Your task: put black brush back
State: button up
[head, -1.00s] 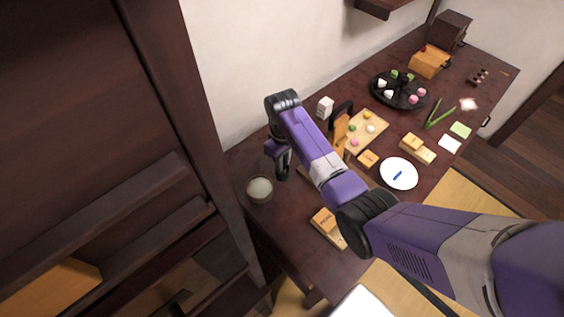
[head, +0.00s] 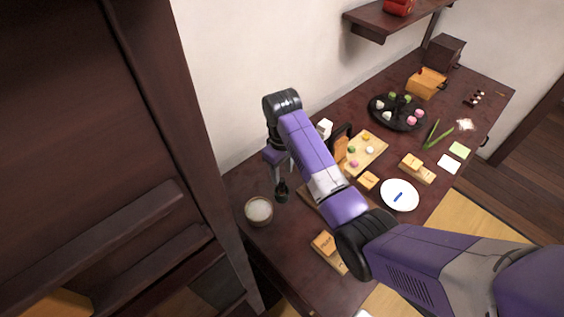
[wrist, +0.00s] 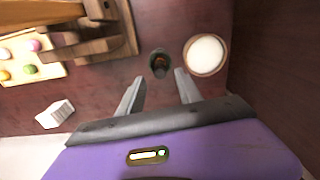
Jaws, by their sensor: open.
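A small dark upright thing (head: 282,191) stands on the table beside the pale-filled bowl (head: 259,210). In the wrist view it is a round dark shape (wrist: 159,63) with a brownish centre; I cannot tell whether it is a holder with the black brush in it. No other black brush can be made out. My gripper (wrist: 158,86) is open and empty, with its two fingers pointing toward the dark thing and apart from it. In the head view my gripper (head: 282,170) hangs just above and behind it.
The bowl (wrist: 205,56) is close to the right finger. A wooden stand (wrist: 98,42) and a white block (wrist: 55,114) lie to the left. A white plate (head: 400,209) with a blue item and a black round tray (head: 376,112) are further right. A dark cabinet rises at left.

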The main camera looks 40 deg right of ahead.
jog(key=shift+r, duration=2.6)
jog(key=shift+w+d, duration=0.1)
jog(key=shift+w, duration=0.2)
jog(key=w+r+m+t+h, duration=0.2)
jog(key=w+r+t, duration=0.2)
jog(key=w+t, duration=0.5)
jog(key=s+a+r+t, duration=0.2)
jog(key=s+a, duration=0.3)
jog(key=s, duration=1)
jog(key=s+a+r+t+y+b, duration=0.1)
jog(key=s+a, duration=0.5)
jog(key=s, duration=0.9)
jog(key=s+a+r+n+t+y, duration=0.1)
jog(key=s+a, duration=0.5)
jog(key=s, duration=0.9)
jog(key=shift+r+t+b, duration=0.3)
jog(key=shift+r+t, duration=0.5)
jog(key=shift+t, duration=0.1)
